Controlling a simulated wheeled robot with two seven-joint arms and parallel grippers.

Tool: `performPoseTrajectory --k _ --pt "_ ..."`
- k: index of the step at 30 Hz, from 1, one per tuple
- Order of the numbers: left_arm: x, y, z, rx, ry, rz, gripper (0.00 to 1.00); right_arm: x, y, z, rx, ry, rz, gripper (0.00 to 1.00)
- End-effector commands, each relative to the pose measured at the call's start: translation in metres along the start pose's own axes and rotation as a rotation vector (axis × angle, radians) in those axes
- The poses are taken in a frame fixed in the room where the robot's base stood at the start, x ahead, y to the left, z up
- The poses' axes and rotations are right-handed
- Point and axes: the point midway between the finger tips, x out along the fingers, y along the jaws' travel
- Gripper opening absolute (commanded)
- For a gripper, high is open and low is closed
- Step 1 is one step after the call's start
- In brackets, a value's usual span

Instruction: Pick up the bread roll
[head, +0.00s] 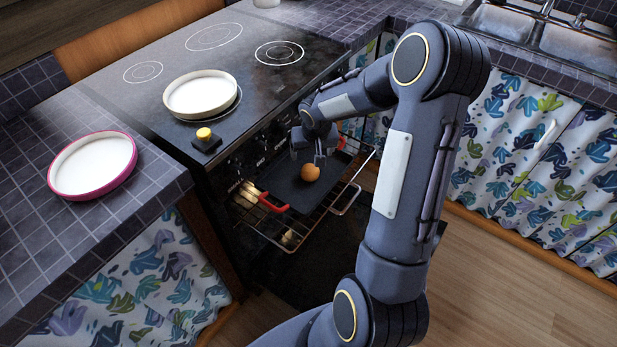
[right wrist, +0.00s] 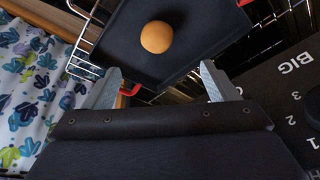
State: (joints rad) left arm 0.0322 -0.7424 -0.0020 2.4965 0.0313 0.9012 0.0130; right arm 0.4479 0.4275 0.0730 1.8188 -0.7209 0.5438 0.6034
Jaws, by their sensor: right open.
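The bread roll (head: 310,172) is small, round and orange-brown. It lies on a dark baking tray (head: 288,188) with red handles, on the pulled-out oven rack. The roll also shows in the right wrist view (right wrist: 157,37), near the top, on the flat tray. My right gripper (head: 306,157) is just above and behind the roll in the head view. In the right wrist view its two fingers (right wrist: 160,85) are spread apart with nothing between them, and the roll is beyond the fingertips. My left gripper is not in view.
The oven rack (head: 268,228) juts out over the open oven door. The stove's front knobs are close to the tray. A white dish (head: 201,94) sits on the hob, and a pink-rimmed plate (head: 93,165) on the left counter. Patterned curtains (head: 540,165) hang at the right.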

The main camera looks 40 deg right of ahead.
Motion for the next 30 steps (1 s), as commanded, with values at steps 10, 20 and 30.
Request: performPoseTrajectory --k 10,20,30 --pt "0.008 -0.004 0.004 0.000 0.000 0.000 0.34 0.078 0.008 -0.005 0.020 -0.014 0.017 0.80" --pt "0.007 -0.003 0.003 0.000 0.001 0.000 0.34 0.119 0.005 -0.003 0.019 -0.017 0.016 0.80" --pt "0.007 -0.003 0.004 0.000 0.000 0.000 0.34 0.145 0.005 -0.004 0.019 -0.012 0.017 0.80"
